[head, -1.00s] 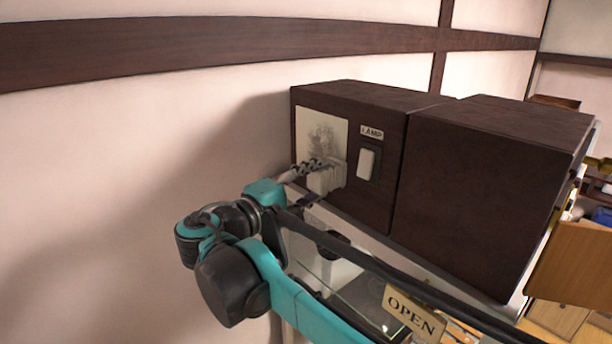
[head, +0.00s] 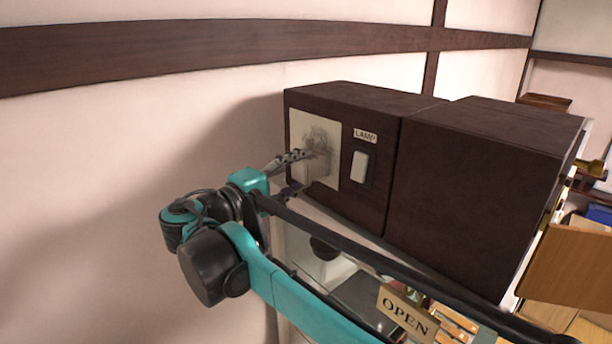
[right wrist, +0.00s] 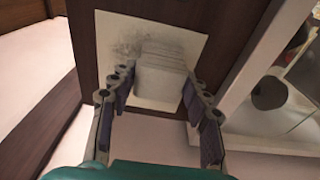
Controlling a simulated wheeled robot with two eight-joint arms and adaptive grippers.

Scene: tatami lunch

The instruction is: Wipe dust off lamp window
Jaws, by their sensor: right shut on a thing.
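The lamp window (head: 298,124) is a pale square panel on the front of a dark brown box, left of the "LAMP" label. A grey dust smudge (head: 319,136) shows on its upper middle, and it also shows in the right wrist view (right wrist: 131,40). My right gripper (head: 300,172) is shut on a pale folded cloth or pad (right wrist: 161,78), which lies over the window just below the smudge. In the right wrist view the fingers (right wrist: 158,96) flank the pad. Part of the window is hidden behind pad and fingers. My left gripper is not in view.
A white rocker switch (head: 359,167) sits right of the window under the label (head: 365,135). A second dark box (head: 480,190) stands to the right. An "OPEN" sign (head: 406,316) hangs below.

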